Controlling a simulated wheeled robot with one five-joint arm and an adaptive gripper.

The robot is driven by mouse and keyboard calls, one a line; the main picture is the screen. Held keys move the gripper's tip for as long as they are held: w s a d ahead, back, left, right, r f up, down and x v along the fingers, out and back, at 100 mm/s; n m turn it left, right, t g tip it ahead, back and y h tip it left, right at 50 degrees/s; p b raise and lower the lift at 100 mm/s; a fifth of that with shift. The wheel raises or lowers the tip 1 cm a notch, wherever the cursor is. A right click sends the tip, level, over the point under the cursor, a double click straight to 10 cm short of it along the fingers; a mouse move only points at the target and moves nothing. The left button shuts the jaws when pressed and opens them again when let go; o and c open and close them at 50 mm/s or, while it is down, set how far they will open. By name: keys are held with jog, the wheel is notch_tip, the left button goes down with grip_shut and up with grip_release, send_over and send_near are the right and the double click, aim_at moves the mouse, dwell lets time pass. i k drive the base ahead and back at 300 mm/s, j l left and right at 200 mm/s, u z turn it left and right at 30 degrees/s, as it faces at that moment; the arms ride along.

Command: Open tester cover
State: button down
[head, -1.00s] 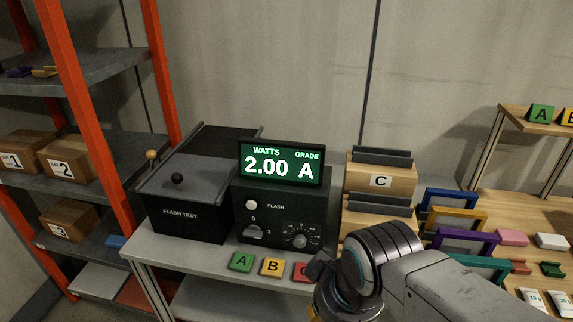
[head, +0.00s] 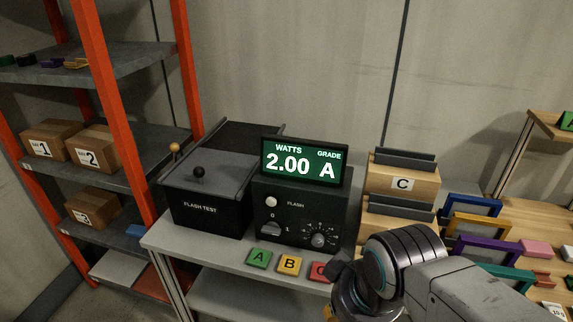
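The flash tester (head: 206,216) is a black box on the grey bench, marked "FLASH TEST". Its grey cover (head: 205,183) lies flat over the front part of the top, with a black knob (head: 198,172) on it. A lever with a tan ball (head: 175,148) stands at its left edge. The attached control panel (head: 301,214) has a lit display (head: 301,163) reading "WATTS 2.00 GRADE A". My arm reaches in from the lower right, in front of the bench and right of the tester. My gripper's fingers are not clearly visible at the bottom edge.
Green A (head: 259,258), yellow B (head: 289,265) and red C (head: 320,271) tiles lie along the bench front. A wooden C box (head: 402,182) stands right of the panel. An orange-post shelf (head: 100,150) with numbered cartons stands left. Coloured frames (head: 481,226) stand at the right.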

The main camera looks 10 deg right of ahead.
aim_at(222, 174)
jog(key=i+j+u, duration=0.3)
jog(key=u, duration=0.2)
jog(key=i+j+u, duration=0.25)
jog(key=i+u, duration=0.25)
jog(key=i+j+u, duration=0.1)
jog(key=i+u, duration=0.15)
jog(key=u, duration=0.25)
jog(key=i+u, duration=0.5)
jog(key=k+l, duration=0.05)
jog(key=k, duration=0.05)
